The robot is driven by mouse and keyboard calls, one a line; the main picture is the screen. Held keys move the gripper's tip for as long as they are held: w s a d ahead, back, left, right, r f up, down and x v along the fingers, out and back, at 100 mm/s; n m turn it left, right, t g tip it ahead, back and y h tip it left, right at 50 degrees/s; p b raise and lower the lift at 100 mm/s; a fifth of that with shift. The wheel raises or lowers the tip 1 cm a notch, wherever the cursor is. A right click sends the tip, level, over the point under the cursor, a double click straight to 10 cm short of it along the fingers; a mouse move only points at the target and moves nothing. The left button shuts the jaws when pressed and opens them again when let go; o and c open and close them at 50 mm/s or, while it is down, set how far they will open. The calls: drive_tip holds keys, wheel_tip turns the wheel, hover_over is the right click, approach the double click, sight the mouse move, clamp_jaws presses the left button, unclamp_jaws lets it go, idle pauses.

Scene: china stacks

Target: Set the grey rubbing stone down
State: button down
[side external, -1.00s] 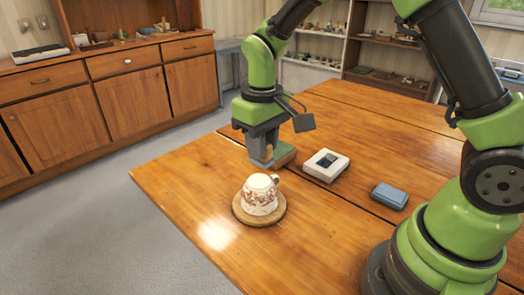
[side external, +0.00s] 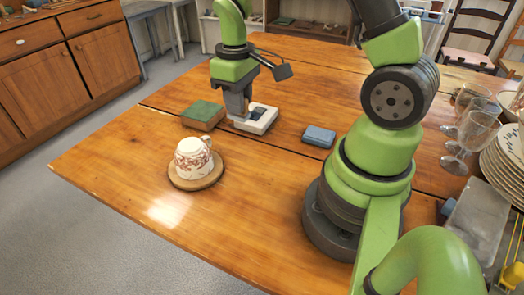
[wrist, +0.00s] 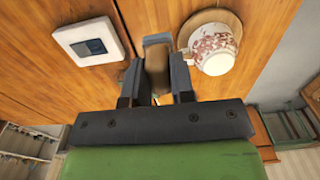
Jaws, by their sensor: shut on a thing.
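My gripper (side external: 237,112) points down over the table, between the green-topped block and the white case. In the side view the stone is hard to tell from the grey fingers. The gap between the stone and the table cannot be judged.
The white case (side external: 262,125) with a dark inset is close right of my gripper. The green-topped block (side external: 203,112) is left. An upturned patterned cup (side external: 192,160) stands on a round wooden board (side external: 208,183). A blue block (side external: 319,136), glasses (side external: 470,135) and stacked plates (side external: 500,160) are further right.

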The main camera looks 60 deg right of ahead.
drive_tip(key=s+d+f, duration=0.1)
drive_tip(key=f, duration=0.1)
drive_tip(key=s+d+f, duration=0.1)
drive_tip(key=s+f, duration=0.1)
drive_tip(key=s+d+f, duration=0.1)
drive_tip(key=s+f, duration=0.1)
drive_tip(key=shift+d+f, duration=0.2)
drive_tip(key=shift+d, duration=0.05)
drive_tip(key=shift+w+f, duration=0.15)
drive_tip(key=shift+f, duration=2.15)
drive_tip(key=shift+f, duration=0.15)
drive_tip(key=c, duration=1)
unclamp_jaws()
drive_tip(key=shift+o, duration=0.2)
